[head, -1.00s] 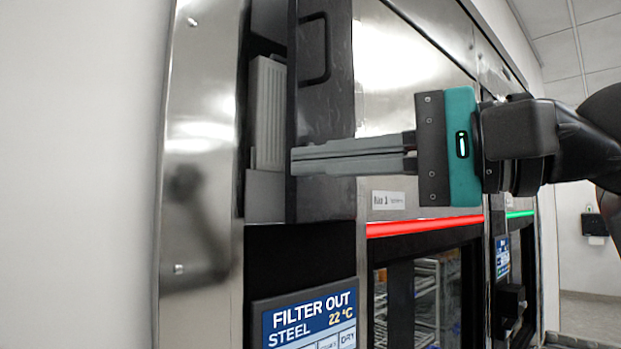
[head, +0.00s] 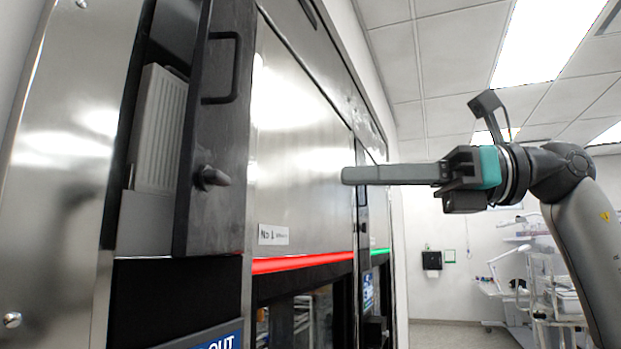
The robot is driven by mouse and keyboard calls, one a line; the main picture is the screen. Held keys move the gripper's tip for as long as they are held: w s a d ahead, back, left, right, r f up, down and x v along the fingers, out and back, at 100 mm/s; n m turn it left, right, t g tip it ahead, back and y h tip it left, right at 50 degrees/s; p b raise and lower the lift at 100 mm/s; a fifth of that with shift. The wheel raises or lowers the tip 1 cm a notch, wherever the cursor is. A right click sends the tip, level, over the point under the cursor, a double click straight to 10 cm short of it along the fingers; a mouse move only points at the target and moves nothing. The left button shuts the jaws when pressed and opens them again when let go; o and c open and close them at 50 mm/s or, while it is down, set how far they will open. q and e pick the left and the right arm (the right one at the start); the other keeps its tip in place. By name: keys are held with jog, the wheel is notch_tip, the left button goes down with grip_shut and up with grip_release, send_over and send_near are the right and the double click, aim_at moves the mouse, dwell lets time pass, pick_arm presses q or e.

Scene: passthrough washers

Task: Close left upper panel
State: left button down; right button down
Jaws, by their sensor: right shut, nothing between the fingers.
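The left upper panel (head: 222,150) is a dark, narrow door on the washer front, with a black bar handle and a dark knob (head: 211,178). It stands ajar. An opening to its left shows a light grey ribbed part (head: 160,130) inside. My right gripper (head: 345,175) is shut and empty, its grey fingers pointing left. In the picture it overlaps the steel front to the right of the panel and appears apart from it. My left gripper is not in view.
The steel washer front (head: 295,140) runs back to the right, with a red light strip (head: 300,262) below it. A display (head: 215,340) is cut off at the bottom. A cart with equipment (head: 545,270) stands far right.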

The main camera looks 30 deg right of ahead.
jog(key=p, duration=0.2)
send_near(185, 176)
jog(key=shift+w+a+r, duration=0.1)
jog(key=shift+w+a, duration=0.15)
jog(key=shift+w, duration=0.25)
jog(key=shift+w+a, duration=0.25)
jog(key=shift+w, duration=0.25)
jog(key=shift+w+a+p, duration=0.3)
jog(key=shift+w+a, duration=0.15)
jog(key=shift+a, duration=0.15)
jog(key=shift+a, duration=0.1)
jog(key=s+p+x, duration=0.1)
jog(key=p+x, duration=0.1)
jog(key=x, duration=0.5)
jog(key=shift+a, duration=0.55)
jog(key=shift+s+d, duration=0.15)
jog(key=shift+d, duration=0.35)
jog(key=b+v, duration=0.3)
jog(key=v, duration=1.1)
jog(key=shift+b, duration=0.3)
